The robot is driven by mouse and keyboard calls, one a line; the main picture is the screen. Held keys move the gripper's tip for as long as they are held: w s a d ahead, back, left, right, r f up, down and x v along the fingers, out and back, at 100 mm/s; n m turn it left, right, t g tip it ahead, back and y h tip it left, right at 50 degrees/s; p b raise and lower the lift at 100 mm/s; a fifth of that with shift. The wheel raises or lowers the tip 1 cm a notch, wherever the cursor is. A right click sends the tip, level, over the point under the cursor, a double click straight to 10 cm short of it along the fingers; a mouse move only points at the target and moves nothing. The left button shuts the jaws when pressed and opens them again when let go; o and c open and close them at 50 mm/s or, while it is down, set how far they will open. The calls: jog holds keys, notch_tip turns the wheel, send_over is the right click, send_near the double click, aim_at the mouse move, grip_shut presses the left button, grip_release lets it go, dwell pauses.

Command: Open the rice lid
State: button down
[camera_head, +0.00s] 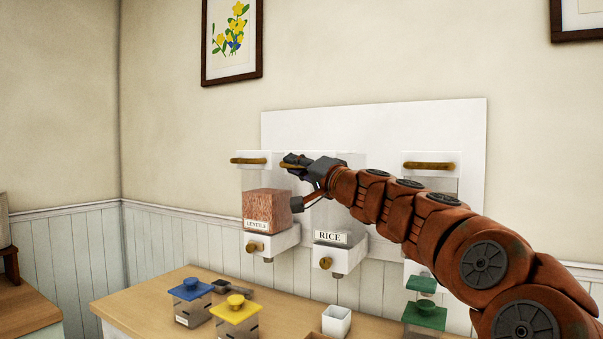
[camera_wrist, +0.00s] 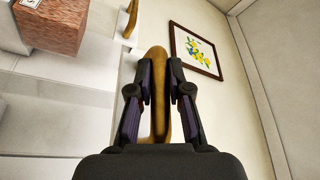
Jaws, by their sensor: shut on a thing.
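The rice dispenser (camera_head: 333,239) hangs on the white wall panel, labelled RICE, with a brass knob at its front bottom. Its clear body looks mostly empty, and my arm covers part of its upper half. The rice lid (camera_head: 354,159) is white and partly hidden behind my gripper (camera_head: 289,163). My gripper is at the lid's brass handle, at the top of the dispenser. In the wrist view, the handle (camera_wrist: 158,59) runs between the two fingers of my gripper (camera_wrist: 159,90), which are shut on it. I cannot tell whether the lid is raised.
The lentils dispenser (camera_head: 267,204) hangs close on the left with its own brass handle (camera_head: 248,161). Another dispenser lid (camera_head: 431,166) is on the right, behind my arm. Below, the wooden counter (camera_head: 142,305) holds blue-, yellow- and green-lidded containers and a white cup (camera_head: 336,321).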

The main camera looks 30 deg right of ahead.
jog(key=c, duration=1.1)
grip_release()
jog(key=shift+s, duration=0.1)
jog(key=v, duration=1.1)
jog(key=shift+s, duration=0.4)
jog(key=shift+d+f, duration=0.1)
jog(key=shift+d, duration=0.05)
